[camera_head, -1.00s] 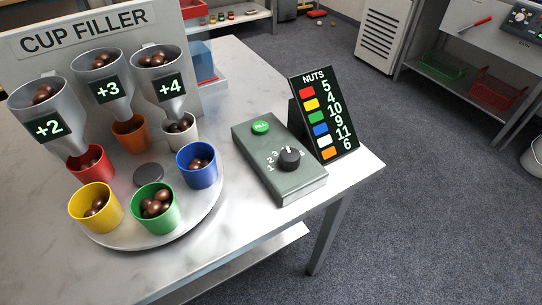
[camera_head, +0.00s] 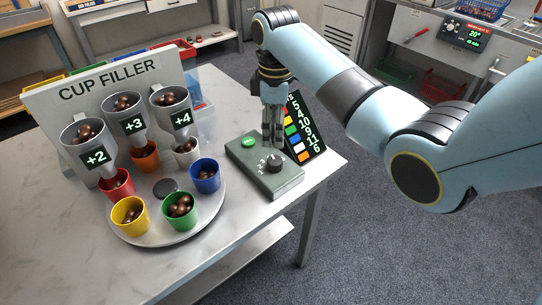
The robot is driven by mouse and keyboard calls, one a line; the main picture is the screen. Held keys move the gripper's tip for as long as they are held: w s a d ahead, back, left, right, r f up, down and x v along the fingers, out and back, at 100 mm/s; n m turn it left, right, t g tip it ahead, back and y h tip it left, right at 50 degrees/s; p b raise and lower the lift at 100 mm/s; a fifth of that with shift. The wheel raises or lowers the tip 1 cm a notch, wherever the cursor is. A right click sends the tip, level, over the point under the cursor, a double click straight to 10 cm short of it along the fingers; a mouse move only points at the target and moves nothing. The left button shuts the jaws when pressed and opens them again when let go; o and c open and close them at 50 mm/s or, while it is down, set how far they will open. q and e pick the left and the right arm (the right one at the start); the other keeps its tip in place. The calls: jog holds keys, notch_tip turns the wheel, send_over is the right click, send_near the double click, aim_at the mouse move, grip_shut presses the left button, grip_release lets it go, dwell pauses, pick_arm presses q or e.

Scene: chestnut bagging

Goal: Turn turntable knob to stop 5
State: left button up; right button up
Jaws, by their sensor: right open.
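The black turntable knob (camera_head: 274,162) sits on the grey-green control box (camera_head: 262,180), with printed numbers around its left side. The exact stop it points at is too small to tell. A green button (camera_head: 248,142) is at the box's far left. My right gripper (camera_head: 272,140) points down just above and behind the knob, open, its fingers apart from or very near it; contact cannot be told. The round turntable (camera_head: 205,222) carries several coloured cups with nuts, including a green cup (camera_head: 180,212) and a blue cup (camera_head: 206,178). My left gripper is out of view.
The cup filler panel (camera_head: 50,108) with its +2, +3 and +4 funnels stands behind the turntable. The black nuts board (camera_head: 314,138) stands close behind the box, partly hidden by my right gripper. The marble table's (camera_head: 230,250) front is clear.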

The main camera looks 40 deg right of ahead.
aim_at(275, 160)
notch_tip(275, 160, down, 9)
jog(key=shift+s+f+b, duration=0.1)
jog(key=shift+s+b, duration=0.05)
jog(key=shift+b, duration=0.4)
jog(key=shift+f, duration=0.4)
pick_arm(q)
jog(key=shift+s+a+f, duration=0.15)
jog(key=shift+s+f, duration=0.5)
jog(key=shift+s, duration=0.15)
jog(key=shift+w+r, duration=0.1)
pick_arm(e)
jog(key=c, duration=1.2)
